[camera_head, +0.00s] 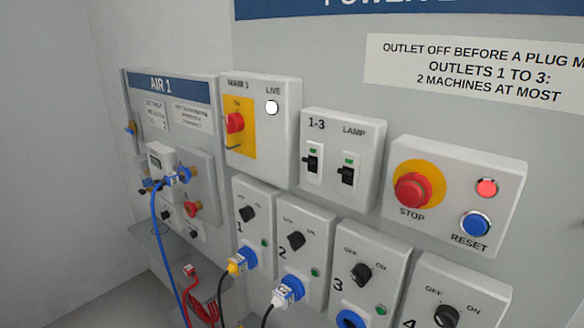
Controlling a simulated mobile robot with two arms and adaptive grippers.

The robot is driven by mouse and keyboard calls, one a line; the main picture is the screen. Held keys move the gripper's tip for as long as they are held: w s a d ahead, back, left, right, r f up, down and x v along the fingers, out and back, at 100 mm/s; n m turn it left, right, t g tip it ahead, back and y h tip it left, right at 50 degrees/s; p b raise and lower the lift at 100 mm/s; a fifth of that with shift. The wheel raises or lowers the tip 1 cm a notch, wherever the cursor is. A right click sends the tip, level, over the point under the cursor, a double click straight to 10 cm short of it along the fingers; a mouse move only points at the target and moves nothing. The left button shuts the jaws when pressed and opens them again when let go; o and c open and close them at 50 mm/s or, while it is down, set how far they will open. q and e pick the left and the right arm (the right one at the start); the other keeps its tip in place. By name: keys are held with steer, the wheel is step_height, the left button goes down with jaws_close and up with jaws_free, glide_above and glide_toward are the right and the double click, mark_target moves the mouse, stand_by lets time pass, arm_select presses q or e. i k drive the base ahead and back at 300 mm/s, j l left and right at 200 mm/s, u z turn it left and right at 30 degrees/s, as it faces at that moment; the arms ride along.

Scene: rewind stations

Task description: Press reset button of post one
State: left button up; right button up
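The blue RESET button (475,224) sits at the lower right of a white stop box (448,150) on the grey wall panel. A red STOP mushroom button (411,189) on a yellow disc is to its left. A red round lamp (487,188) is just above the RESET button. I see no label naming post one on this box. Neither of my grippers shows in the head view.
Left of the stop box are a switch box (341,160) and a main switch (235,122) with a white LIVE lamp. Numbered outlets with rotary knobs run below, with plugs in outlets 1 (240,262) and 2 (288,291). An AIR 1 panel (165,86) with hoses is far left.

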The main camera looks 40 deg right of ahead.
mark_target(473, 225)
steer(key=z, duration=2.2)
